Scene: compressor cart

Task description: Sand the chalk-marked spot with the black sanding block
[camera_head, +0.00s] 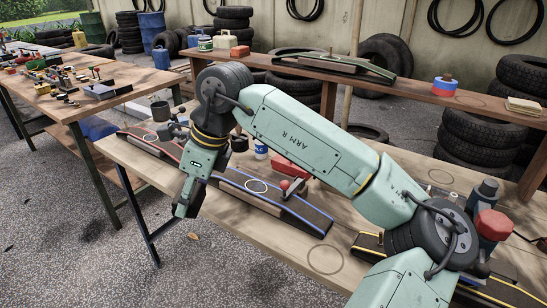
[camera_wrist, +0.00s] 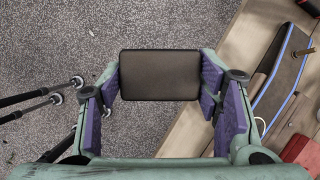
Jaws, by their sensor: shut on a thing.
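The black sanding block (camera_wrist: 160,75) is between the purple-padded fingers of my gripper (camera_wrist: 163,88), which is shut on it. In the head view my gripper (camera_head: 184,203) hangs beyond the front edge of the bench, over the gravel; the block cannot be made out there. A curved dark panel with blue edges (camera_head: 297,212) lies on the bench to the right of my gripper, with a white chalk ring (camera_head: 256,186) on it. A red-edged panel (camera_head: 178,150) to the left also bears a white ring (camera_head: 150,137). The block is apart from both panels.
A red block (camera_head: 290,167) lies behind the blue-edged panel. A dark ring is drawn on the bare bench wood (camera_head: 345,238). A shelf (camera_head: 450,98) runs behind.

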